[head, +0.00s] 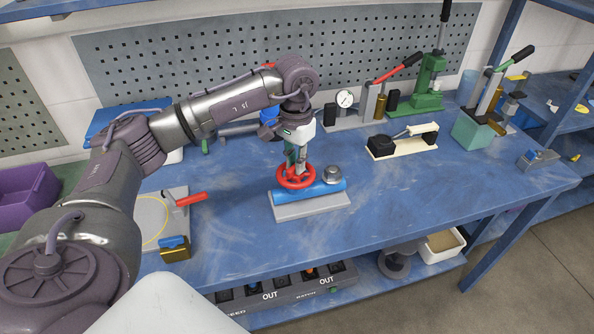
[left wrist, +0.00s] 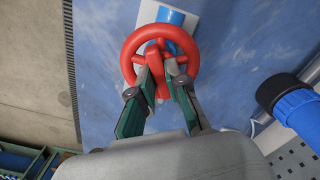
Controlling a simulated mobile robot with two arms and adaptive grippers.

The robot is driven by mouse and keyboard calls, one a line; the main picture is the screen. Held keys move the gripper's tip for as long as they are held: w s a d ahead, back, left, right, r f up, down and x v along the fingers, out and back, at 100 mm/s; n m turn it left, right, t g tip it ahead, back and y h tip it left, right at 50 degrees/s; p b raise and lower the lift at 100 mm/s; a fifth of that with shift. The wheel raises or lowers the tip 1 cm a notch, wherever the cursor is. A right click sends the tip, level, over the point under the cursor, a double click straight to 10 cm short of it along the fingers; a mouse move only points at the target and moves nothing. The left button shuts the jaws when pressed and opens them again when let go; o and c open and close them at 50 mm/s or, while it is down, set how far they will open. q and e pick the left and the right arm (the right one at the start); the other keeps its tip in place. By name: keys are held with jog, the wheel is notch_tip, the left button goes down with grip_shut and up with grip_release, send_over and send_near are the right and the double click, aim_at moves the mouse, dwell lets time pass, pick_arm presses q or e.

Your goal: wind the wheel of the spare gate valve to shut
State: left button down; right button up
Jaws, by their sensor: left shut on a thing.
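The gate valve is a blue pipe body (head: 326,188) with a red handwheel (head: 296,177), mounted on a grey base plate (head: 312,206) on the blue bench. The handwheel fills the upper middle of the left wrist view (left wrist: 127,58), with part of the blue body (left wrist: 171,17) beyond it. My left gripper (head: 297,168) comes down on the wheel from above. In the left wrist view its fingers (left wrist: 162,84) are closed on either side of a red spoke of the wheel. The valve's inside is hidden. My right gripper is not in view.
A plate with a red-handled clamp (head: 190,199) and a brass padlock (head: 175,249) lie left of the valve. A dial gauge (head: 345,99), a cream fixture (head: 402,144) and a green press (head: 428,80) stand behind and right.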

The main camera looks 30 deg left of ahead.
pick_arm(q)
jog(key=shift+f+m+b, duration=0.15)
jog(key=shift+m+b, duration=0.3)
jog(key=shift+m, duration=1.35)
jog(key=c, duration=1.1)
grip_release()
jog(key=shift+o, duration=0.2)
jog(key=shift+r, duration=0.2)
jog(key=shift+r+p, duration=2.35)
jog(key=shift+r, duration=1.65)
jog(key=o, duration=0.6)
jog(key=shift+c, duration=0.2)
